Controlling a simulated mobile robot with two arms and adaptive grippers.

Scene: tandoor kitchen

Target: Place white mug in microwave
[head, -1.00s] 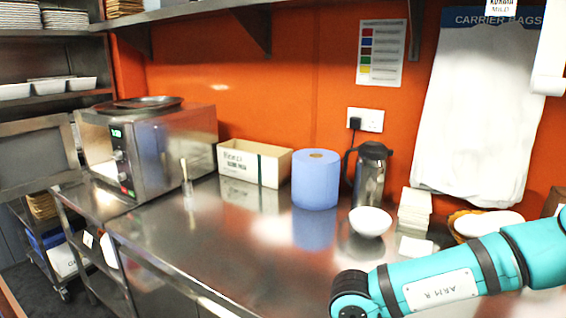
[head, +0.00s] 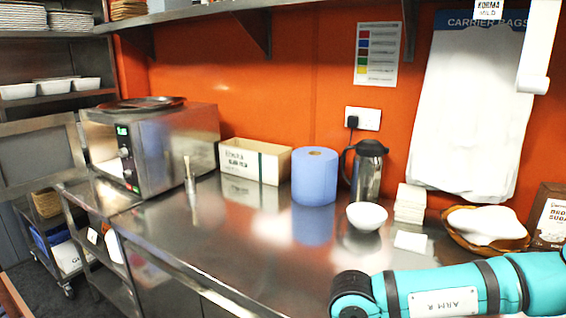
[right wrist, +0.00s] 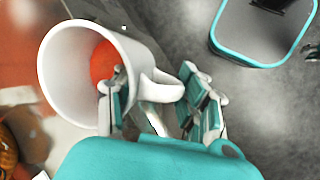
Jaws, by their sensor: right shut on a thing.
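The white mug (right wrist: 85,80) fills the left of the right wrist view, tilted with its open mouth showing and an orange, rounded patch inside. My right gripper (right wrist: 158,98) is shut on the mug at its handle side, with a finger on each side of the handle. The microwave (head: 170,145) is a steel box at the left end of the counter in the head view. Its door (head: 38,158) appears swung open to the left, and its inside is only partly visible. My right forearm shows at the lower right of the head view; the gripper and mug are outside it. My left gripper is not in view.
Along the steel counter (head: 240,235) stand a cup with a stick (head: 192,188), a cardboard box (head: 253,162), a blue paper roll (head: 314,177), a flask (head: 368,172), a white bowl (head: 366,216) and a basket (head: 462,236). The counter's front middle is clear.

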